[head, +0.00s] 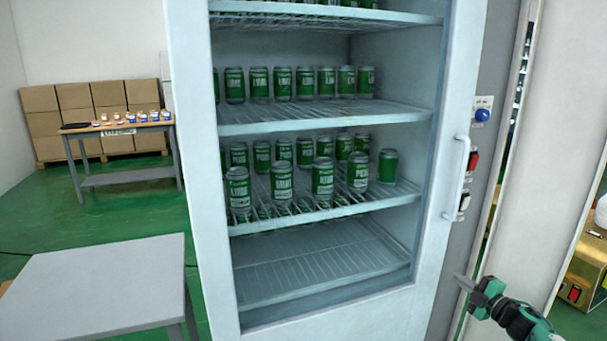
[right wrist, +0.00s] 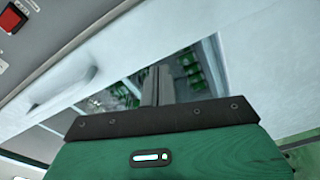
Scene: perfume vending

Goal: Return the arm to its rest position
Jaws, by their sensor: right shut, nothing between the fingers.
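My right gripper (head: 467,284) is at the lower right of the head view, beside the lower right part of the white fridge cabinet (head: 320,322). It is shut and empty. In the right wrist view its fingers (right wrist: 157,88) are together, pointing toward the cabinet front. The cabinet's handle (head: 459,178) is above the gripper in the head view, and it also shows at the left of the right wrist view (right wrist: 63,88). Green cans (head: 322,178) stand on the cabinet's shelves; the lowest shelf is empty. My left gripper is in neither view.
A grey table (head: 100,285) with a bare top stands at the front left. A far table (head: 120,128) holds small items, with cardboard boxes (head: 75,97) behind it. Switches (head: 472,160) line the grey panel right of the cabinet. A yellow machine (head: 583,265) stands at the far right.

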